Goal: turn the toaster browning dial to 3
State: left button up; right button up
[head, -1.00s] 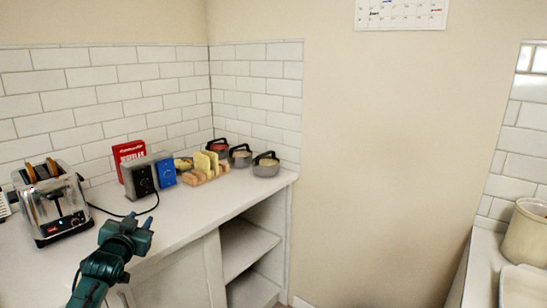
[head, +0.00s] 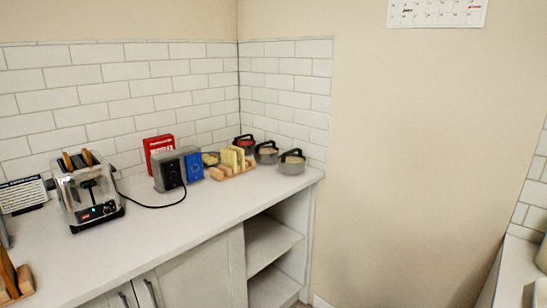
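A chrome toaster (head: 87,190) stands on the white counter at the left in the head view, with brown bread slices showing in its top slots. Its front has a lever slot and a dark control strip (head: 97,211) with a red mark at the left end. The browning dial is too small to make out, and its setting cannot be read. Neither of my grippers is in the head view.
A black and white sign (head: 22,194) stands left of the toaster. A grey box (head: 168,172), a blue box (head: 193,166), a red box (head: 158,146), a toast rack (head: 233,166) and lidded pots (head: 291,163) stand to the right.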

aim_at(107, 210)
jog(key=u, duration=1.35)
